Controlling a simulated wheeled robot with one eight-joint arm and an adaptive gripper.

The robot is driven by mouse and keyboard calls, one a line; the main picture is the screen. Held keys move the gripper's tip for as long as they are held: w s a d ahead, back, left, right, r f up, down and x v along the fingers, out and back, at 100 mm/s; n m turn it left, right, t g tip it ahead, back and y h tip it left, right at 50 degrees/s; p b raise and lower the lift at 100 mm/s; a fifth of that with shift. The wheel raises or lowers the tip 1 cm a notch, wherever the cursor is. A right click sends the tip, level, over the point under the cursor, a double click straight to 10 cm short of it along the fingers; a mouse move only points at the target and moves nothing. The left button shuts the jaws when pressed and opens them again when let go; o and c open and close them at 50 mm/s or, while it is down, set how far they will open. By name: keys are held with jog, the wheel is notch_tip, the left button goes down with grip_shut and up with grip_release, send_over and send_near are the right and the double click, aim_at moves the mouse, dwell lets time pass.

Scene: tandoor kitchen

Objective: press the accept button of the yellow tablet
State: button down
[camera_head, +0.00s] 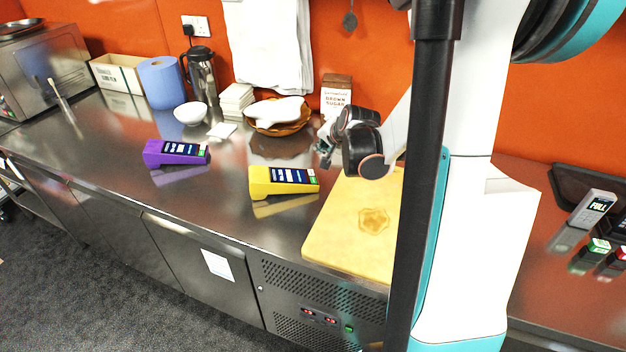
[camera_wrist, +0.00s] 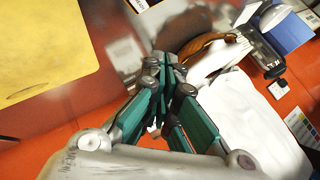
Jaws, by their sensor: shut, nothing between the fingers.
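The yellow tablet (camera_head: 283,182) lies on the steel counter, left of the cutting board, its dark screen facing up. A small green button (camera_head: 313,181) shows at the right end of its face; I take it for the accept button. My gripper (camera_head: 325,157) is above the counter, behind and slightly right of the tablet, apart from it. In the wrist view my gripper (camera_wrist: 168,62) has its fingertips together and holds nothing. A small piece of a device shows at the top edge there; I cannot tell if it is the yellow tablet.
A purple tablet (camera_head: 177,153) lies to the left. The yellow cutting board (camera_head: 350,235) is at the right. Behind stand a brown sugar packet (camera_head: 336,93), a basket (camera_head: 279,127) with a white cloth, a bowl (camera_head: 190,113) and a flask (camera_head: 200,72). The counter between the tablets is clear.

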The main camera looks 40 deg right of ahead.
aim_at(313, 180)
jog(key=f+b, duration=0.2)
jog(key=f, duration=0.1)
jog(key=f+b, duration=0.2)
jog(key=a+f+b, duration=0.1)
jog(key=f+b, duration=0.1)
jog(key=f, duration=0.1)
jog(key=shift+w+a+f+b, duration=0.1)
jog(key=shift+w+f+b, duration=0.2)
jog(key=shift+f+b, duration=0.05)
dwell(1.3)
jog(key=shift+f+b, duration=0.4)
jog(key=shift+b, duration=0.05)
